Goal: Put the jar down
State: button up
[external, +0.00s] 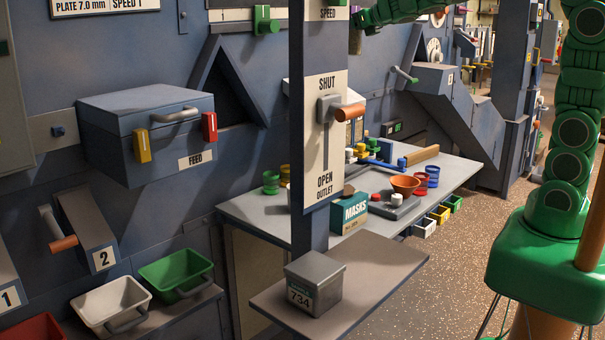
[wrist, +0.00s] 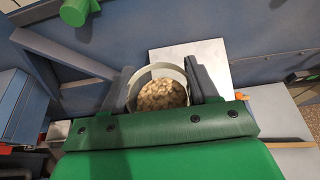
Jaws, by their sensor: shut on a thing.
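The jar (wrist: 159,95) is a round, pale-rimmed container with light brown grains or pellets inside, seen from above in the wrist view. My gripper (wrist: 160,88) has its two dark fingers on the left and right sides of the jar and is shut on it. In the external view my green arm reaches in at the top edge, and its end is partly behind the blue post, so the jar cannot be made out there. A pale square surface (wrist: 208,58) lies beyond the jar in the wrist view; I cannot tell the gap between them.
The grey worktable (external: 250,210) holds an orange bowl (external: 405,184), a MASKS box (external: 349,212) and several coloured pots. The blue post (external: 308,110) stands in front. A grey 734 tin (external: 314,283) sits on the front shelf (external: 375,268). A FEED box (external: 150,130) juts out left.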

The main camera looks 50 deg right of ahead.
jog(key=shift+d+r, duration=0.55)
jog(key=shift+d, duration=0.15)
jog(key=shift+w+f, duration=0.1)
jog(key=w+a+f+m+h, duration=0.2)
jog(key=w+a+f, duration=0.4)
jog(key=w+f, duration=0.25)
jog(key=w+a+f+m+h, duration=0.2)
jog(key=w+a+f, duration=0.5)
jog(key=f, duration=0.2)
jog(key=a+f+g+h, duration=0.1)
jog(key=a+f, duration=1.7)
jog(key=f, duration=0.2)
jog(key=shift+w+f, duration=0.1)
jog(key=shift+f, duration=3.45)
